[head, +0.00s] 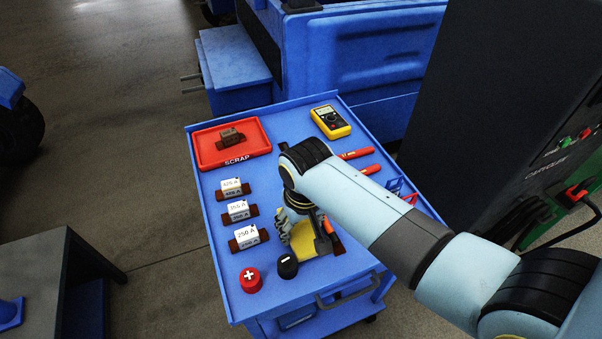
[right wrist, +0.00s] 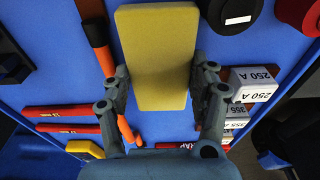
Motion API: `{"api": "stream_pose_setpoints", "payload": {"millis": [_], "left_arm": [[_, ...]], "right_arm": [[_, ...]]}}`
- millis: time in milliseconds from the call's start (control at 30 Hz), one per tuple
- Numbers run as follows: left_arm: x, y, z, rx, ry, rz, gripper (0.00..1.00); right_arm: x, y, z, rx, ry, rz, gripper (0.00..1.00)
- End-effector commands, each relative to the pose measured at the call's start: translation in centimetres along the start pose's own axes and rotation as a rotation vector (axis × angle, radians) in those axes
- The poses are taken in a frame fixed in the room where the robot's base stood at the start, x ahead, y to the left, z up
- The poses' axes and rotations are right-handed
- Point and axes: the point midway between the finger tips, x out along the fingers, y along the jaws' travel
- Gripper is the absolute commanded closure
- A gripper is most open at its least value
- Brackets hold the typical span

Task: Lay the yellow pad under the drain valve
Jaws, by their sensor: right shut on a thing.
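The yellow pad (head: 303,247) is a flat rectangular block above the front part of the blue cart. It fills the upper middle of the right wrist view (right wrist: 157,57). My right gripper (head: 302,236) is shut on the pad, with one finger at each long side; the fingers also show in the right wrist view (right wrist: 162,75). Whether the pad touches the cart top is hard to tell. My left gripper is in neither view. I cannot make out a drain valve in either view.
The blue cart (head: 222,290) carries a red scrap tray (head: 205,150), a yellow meter (head: 331,121), labelled fuses (head: 246,236), a red cap (head: 250,279), a black cap (head: 288,266) and red-handled tools (head: 357,153). A dark cabinet (head: 480,110) stands right; open floor (head: 120,150) lies left.

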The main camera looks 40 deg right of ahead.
Motion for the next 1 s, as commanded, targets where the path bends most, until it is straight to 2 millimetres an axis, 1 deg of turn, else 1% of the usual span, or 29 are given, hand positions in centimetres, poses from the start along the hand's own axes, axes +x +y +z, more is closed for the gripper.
{"api": "stream_pose_setpoints", "payload": {"millis": [33,100,333,433,467,500,533,767,833,933,1000], "left_arm": [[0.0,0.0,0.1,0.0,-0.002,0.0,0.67],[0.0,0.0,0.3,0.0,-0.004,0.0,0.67],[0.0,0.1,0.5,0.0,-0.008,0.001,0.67],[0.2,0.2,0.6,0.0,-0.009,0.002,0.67],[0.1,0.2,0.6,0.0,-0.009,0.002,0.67],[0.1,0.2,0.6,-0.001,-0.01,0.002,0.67],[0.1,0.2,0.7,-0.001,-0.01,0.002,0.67],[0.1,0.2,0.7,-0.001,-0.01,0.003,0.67],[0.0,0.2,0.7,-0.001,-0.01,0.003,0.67],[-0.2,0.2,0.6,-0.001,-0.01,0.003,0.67],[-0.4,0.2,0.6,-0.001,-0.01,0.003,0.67]], "right_arm": [[0.5,0.0,0.0,0.0,0.001,0.0,0.66],[0.8,0.0,0.0,0.0,0.001,-0.001,0.66],[0.8,0.0,0.1,0.0,0.002,-0.001,0.66],[1.1,0.0,0.1,0.0,0.001,-0.001,0.66],[1.1,0.0,0.1,0.0,0.001,-0.001,0.38],[1.1,0.0,0.1,0.0,0.002,-0.001,0.32],[1.1,0.0,0.1,0.0,0.002,-0.001,0.3],[1.1,0.0,0.1,0.0,0.002,-0.001,0.3],[0.8,0.0,0.1,0.0,0.002,-0.001,0.3],[-0.3,0.0,0.0,0.0,0.004,-0.001,0.3],[-1.6,0.0,0.0,0.0,0.004,-0.002,0.3]]}}
